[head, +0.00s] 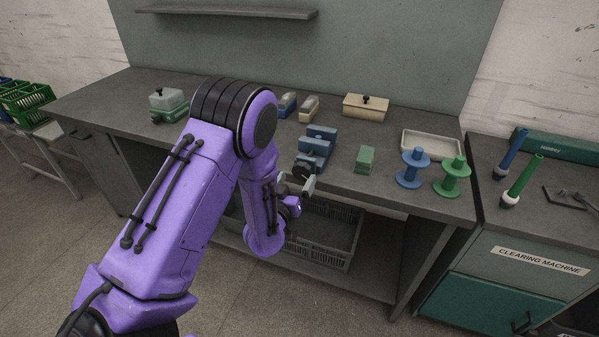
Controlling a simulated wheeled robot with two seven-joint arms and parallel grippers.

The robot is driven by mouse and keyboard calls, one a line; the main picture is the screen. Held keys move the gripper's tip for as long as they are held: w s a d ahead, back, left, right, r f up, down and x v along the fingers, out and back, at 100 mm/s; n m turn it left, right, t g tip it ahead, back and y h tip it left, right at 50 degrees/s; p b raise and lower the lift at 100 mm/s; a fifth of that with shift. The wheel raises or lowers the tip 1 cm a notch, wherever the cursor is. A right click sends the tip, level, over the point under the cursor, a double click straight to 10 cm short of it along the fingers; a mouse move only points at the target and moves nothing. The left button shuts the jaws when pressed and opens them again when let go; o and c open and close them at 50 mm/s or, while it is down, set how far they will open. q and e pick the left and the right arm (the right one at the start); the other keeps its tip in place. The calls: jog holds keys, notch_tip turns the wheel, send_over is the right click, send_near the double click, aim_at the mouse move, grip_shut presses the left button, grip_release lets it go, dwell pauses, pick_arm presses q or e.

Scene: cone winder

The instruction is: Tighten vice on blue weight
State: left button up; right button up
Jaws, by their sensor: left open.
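A blue vice (314,148) stands on the workbench near its front edge, with a dark round screw end (303,169) facing me. No separate blue weight can be made out between its jaws at this size. A small blue block with a grey top (287,104) lies behind the vice to the left; I cannot tell if it is the weight. My left gripper (296,188) is open in front of the vice, by the bench's front edge, close to the screw end. I cannot tell whether it touches. My right gripper is not in view.
A green block (364,159), blue spool (412,167), green spool (453,177) and pale tray (430,146) are right of the vice. Behind are a beige box (366,107) and a beige block (309,108). A dark crate (325,236) sits below the bench.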

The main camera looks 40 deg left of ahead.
aim_at(301, 173)
pick_arm(q)
jog(key=shift+x, duration=1.6)
jog(key=shift+c, duration=0.3)
jog(key=shift+d, duration=0.1)
jog(key=c, duration=1)
jog(key=shift+f+m, duration=0.2)
jog(key=shift+m, duration=0.5)
jog(key=shift+r+m+b, duration=0.15)
jog(key=shift+m+b, duration=0.2)
jog(key=shift+m, duration=0.25)
jog(key=o, duration=1.1)
jog(key=shift+c, duration=0.2)
